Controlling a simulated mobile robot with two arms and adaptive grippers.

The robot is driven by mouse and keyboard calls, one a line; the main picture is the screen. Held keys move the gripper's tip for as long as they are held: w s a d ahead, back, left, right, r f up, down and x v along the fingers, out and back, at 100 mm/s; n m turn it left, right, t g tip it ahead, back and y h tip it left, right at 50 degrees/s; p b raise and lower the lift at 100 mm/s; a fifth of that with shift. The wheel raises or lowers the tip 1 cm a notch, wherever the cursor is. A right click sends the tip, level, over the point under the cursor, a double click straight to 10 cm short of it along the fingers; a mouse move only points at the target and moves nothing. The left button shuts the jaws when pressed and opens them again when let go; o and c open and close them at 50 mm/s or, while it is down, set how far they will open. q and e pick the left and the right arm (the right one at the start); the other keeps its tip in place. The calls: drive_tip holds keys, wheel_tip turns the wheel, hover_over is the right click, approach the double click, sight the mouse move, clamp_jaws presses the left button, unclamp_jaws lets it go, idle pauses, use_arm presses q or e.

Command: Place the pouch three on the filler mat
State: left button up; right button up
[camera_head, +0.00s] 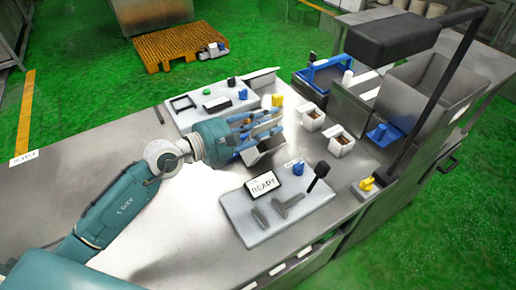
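My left gripper (262,131) is over the middle of the steel table, its blue fingers pointing right. A pale, dark-topped container (265,154) shows below and between the fingers, partly hidden by them; it may be one of the pouches. I cannot tell whether the fingers grip it. Two white open pouches with brown contents stand to the right of the gripper, one farther back (312,118) and one nearer (341,145). No number is legible on them. I cannot make out the filler mat for certain. My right gripper is not in view.
Another pale board (200,112) lies behind the gripper. A steel machine with a black overhead arm (392,38) and a blue-framed scale (325,75) stand right. The table's left front is clear.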

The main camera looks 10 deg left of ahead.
use_arm(q)
drive_tip(key=shift+s+a, duration=0.1)
drive_tip(key=shift+c, duration=0.3)
clamp_jaws()
